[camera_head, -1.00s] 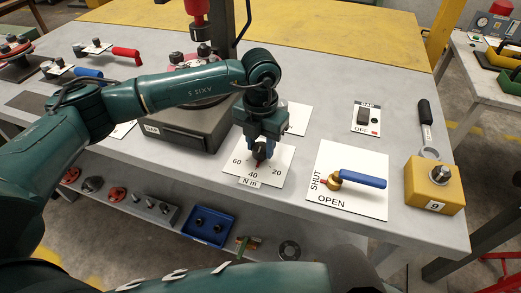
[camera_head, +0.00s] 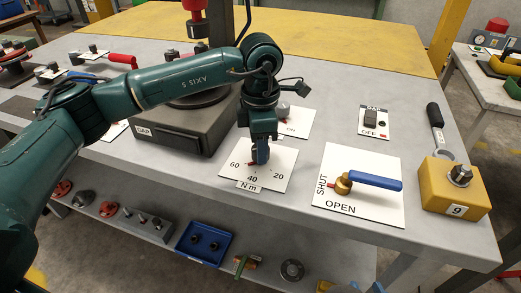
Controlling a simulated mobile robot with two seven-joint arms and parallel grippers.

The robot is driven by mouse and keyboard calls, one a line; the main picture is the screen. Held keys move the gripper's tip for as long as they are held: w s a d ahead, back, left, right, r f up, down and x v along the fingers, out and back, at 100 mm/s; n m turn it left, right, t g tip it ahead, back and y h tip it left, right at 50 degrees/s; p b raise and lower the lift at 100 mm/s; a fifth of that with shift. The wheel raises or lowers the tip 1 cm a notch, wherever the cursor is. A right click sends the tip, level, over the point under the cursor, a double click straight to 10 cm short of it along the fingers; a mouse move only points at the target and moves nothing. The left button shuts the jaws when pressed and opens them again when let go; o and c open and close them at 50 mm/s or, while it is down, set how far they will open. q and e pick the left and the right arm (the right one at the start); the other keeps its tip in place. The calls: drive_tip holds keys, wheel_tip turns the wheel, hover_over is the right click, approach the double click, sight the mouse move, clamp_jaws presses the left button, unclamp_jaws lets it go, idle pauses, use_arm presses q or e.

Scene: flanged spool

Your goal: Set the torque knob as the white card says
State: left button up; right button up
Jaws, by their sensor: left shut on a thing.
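The torque plate (camera_head: 279,158) is white, marked 60, 40, 20 and N m, and lies flat on the grey bench. My left gripper (camera_head: 260,158) points down at the plate and is shut on the torque knob, which its fingers mostly hide. A small red mark shows at the lower left of the fingers, between 60 and 40; its exact reading is too small to tell. I cannot make out a white card giving a setting. My right gripper is not in view.
A valve with a blue lever (camera_head: 375,181) sits right of the torque plate, its lever pointing right. A grey press base (camera_head: 180,135) stands left.

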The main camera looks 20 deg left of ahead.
use_arm(q)
drive_tip(key=shift+m+b, duration=0.4)
drive_tip(key=shift+m, duration=0.5)
use_arm(e)
drive_tip(key=shift+s+d+r, duration=0.1)
drive_tip(key=shift+s+d, duration=0.15)
drive_tip(key=shift+d, duration=0.2)
use_arm(q)
drive_tip(key=shift+m, duration=0.3)
drive_tip(key=shift+r, duration=0.1)
use_arm(e)
drive_tip(key=shift+r+t, duration=0.25)
drive_tip(key=shift+t, duration=0.05)
use_arm(q)
drive_tip(key=o, duration=1)
use_arm(e)
drive_tip(key=shift+f, duration=0.3)
use_arm(q)
wheel_tip(320, 180, up, 13)
use_arm(e)
drive_tip(key=shift+w+a+r, duration=0.1)
drive_tip(key=shift+a, duration=0.05)
